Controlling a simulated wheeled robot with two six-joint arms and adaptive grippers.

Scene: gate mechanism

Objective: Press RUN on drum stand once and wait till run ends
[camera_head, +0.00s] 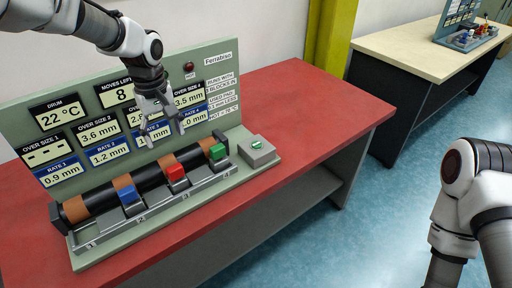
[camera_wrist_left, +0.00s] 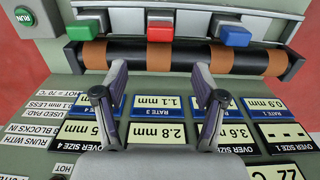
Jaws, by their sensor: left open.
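The drum stand has a green back panel (camera_head: 213,68) and a dark drum (camera_head: 152,178) with copper bands. The green RUN button (camera_head: 257,145) sits on a grey box at the stand's right end; it also shows in the left wrist view (camera_wrist_left: 25,15). A blue block (camera_head: 128,196), a red block (camera_head: 176,173) and a green block (camera_head: 217,152) sit along the drum. The drum display (camera_head: 60,114) reads 22 °C, and moves left (camera_head: 122,94) reads 8. My left gripper (camera_head: 165,132) is open and empty before the displays, left of the button. My right gripper is out of view.
The red table (camera_head: 300,95) is bare to the right of the stand. A dark red lamp (camera_head: 189,66) is on the panel. A second pale table (camera_head: 415,55) with another device stands at the back right. My right arm shows at the lower right.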

